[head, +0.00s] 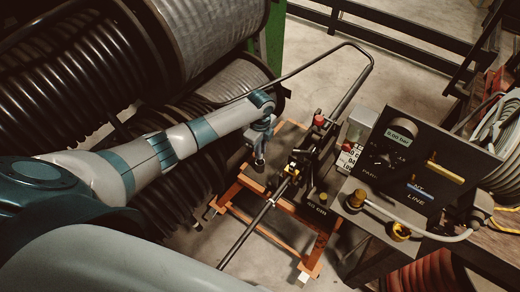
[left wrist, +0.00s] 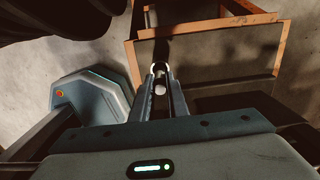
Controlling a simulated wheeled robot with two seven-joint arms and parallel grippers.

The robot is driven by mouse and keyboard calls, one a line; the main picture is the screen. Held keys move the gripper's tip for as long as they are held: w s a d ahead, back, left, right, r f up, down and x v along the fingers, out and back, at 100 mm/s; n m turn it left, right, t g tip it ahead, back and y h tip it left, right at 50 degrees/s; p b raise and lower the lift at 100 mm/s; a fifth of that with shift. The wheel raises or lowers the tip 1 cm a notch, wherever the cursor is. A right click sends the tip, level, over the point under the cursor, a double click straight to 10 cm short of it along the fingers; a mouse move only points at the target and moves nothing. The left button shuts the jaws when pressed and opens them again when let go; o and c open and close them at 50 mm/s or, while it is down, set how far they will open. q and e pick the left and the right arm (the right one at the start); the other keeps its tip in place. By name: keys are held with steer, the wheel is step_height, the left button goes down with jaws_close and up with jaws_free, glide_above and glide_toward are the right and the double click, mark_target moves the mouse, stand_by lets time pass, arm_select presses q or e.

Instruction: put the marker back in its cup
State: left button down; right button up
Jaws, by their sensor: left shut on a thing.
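My left gripper (head: 259,152) is at the far left end of the orange-framed stand, pointing down at its dark top. In the left wrist view its fingers (left wrist: 160,84) are close together on a small, light, round-ended piece (left wrist: 160,89), seemingly the marker. Most of the marker is hidden by the fingers. A pale ring shape shows at the fingertips against the dark stand top; I cannot tell whether it is the cup's rim. I cannot make out the cup clearly in either view. My right gripper is not in view.
The orange-framed stand (head: 232,190) carries a black clamp with a long hose (head: 246,236) through it. Right of it are a control panel (head: 412,165) with a gauge and a brass-fitted hose. Large black hose coils (head: 70,75) fill the left. Concrete floor shows around the stand.

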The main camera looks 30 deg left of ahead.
arm_select(q)
steer(key=c, duration=1.7)
jaws_free()
steer(key=shift+f, duration=0.1)
steer(key=shift+r, duration=0.2)
step_height(320, 180, up, 12)
steer(key=shift+f+b, duration=0.1)
steer(key=shift+b, duration=1.05)
